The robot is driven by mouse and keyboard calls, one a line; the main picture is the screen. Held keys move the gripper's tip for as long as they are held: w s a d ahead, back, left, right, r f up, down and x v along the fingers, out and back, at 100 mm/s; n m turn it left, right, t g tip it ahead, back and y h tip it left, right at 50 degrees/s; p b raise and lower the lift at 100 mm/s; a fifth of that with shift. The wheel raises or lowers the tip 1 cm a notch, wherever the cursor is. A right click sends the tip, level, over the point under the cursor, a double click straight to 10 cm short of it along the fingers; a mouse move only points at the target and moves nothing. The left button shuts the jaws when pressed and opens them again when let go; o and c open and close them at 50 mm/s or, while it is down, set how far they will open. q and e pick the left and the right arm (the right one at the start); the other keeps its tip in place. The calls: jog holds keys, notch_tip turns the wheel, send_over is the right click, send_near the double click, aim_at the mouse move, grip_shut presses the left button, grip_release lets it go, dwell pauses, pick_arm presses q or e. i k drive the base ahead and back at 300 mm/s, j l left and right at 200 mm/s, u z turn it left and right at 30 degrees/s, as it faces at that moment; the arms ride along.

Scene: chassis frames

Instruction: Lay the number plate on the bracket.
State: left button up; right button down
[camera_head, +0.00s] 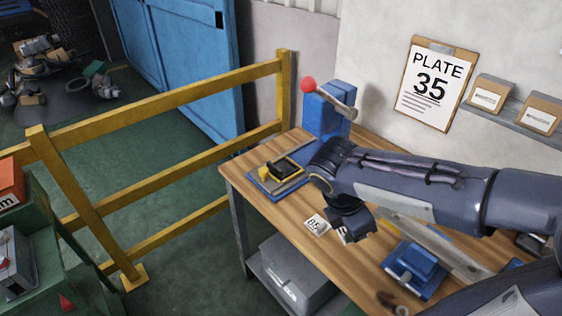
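A small white plate (316,224) with dark digits lies on the wooden workbench (288,215) near its front edge. The digits look like 85 but are too small to be sure. A second white piece (342,236) shows partly beside my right gripper (352,232), which hides the rest of it. The gripper points down low over the bench, just right of the marked plate. Its fingers are dark and I cannot tell whether they are open or hold that piece. I cannot make out which part is the bracket; a grey metal rail (452,254) lies partly behind my arm. My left gripper is out of view.
A blue press (326,112) with a red-knobbed lever stands at the back. A blue fixture with a black and yellow block (282,168) and another blue fixture (412,268) flank my gripper. A clipboard (433,84) reads PLATE 35. A yellow railing (165,103) stands left.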

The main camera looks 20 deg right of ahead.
aim_at(283, 169)
jog(key=i, duration=0.9)
